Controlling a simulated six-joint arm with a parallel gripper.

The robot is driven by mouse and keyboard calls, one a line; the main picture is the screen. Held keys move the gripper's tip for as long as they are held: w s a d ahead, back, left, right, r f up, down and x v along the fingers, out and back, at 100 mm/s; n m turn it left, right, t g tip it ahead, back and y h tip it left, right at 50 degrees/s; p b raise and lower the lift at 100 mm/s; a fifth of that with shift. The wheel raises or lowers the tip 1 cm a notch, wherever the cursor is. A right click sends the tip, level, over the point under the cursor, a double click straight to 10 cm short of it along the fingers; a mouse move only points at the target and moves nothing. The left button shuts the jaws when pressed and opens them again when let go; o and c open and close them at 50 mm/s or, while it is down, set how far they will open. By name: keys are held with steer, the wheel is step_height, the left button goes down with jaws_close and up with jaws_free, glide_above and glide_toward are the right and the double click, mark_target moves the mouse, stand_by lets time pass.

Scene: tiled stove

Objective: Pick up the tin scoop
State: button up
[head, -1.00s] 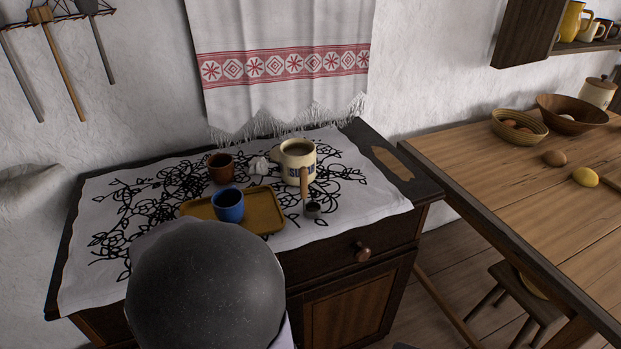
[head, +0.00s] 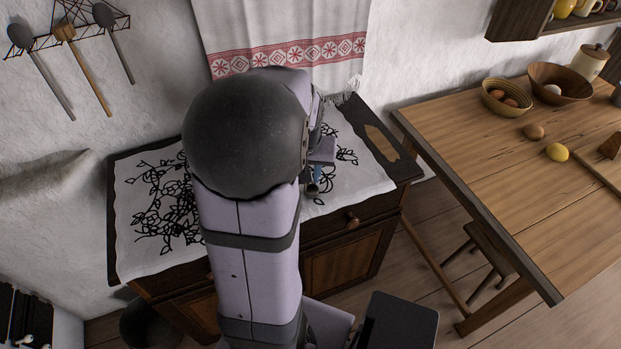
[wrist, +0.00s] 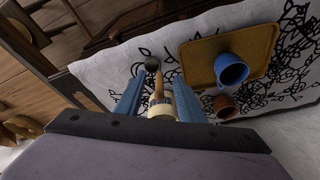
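The tin scoop (wrist: 152,64) has a small dark metal bowl and a wooden handle. In the wrist view it lies between the blue fingers of my gripper (wrist: 159,75), which are apart with gaps visible on both sides of the handle. The handle points toward a cream lettered jar (wrist: 161,107), partly hidden by my gripper. In the head view my arm hides most of the cabinet top; only a fingertip of my gripper (head: 317,173) and what looks like the scoop's bowl (head: 313,189) show near the front edge. Contact cannot be told.
A mustard tray (wrist: 203,76) holds a blue cup (wrist: 230,70), with a brown cup (wrist: 224,106) beside it. A patterned white cloth (head: 146,243) covers the cabinet top. A wooden table (head: 470,150) stands to the right.

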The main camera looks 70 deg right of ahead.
steer(key=shift+w+d+f+n+h+p, duration=0.1)
steer(key=shift+w+d+n+h, duration=0.1)
steer(key=shift+d, duration=0.35)
steer(key=shift+w+d+f+n+h+p, duration=0.15)
steer(key=shift+w+d, duration=0.1)
steer(key=shift+d, duration=0.25)
steer(key=shift+w+d+f+n+h+p, duration=0.1)
steer(key=shift+w+d+n, duration=0.1)
steer(key=shift+d, duration=0.35)
steer(key=shift+f, duration=0.1)
steer(key=shift+w+p+x, duration=0.2)
steer(key=shift+p+x, duration=0.8)
steer(key=shift+x, duration=1.5)
jaws_close()
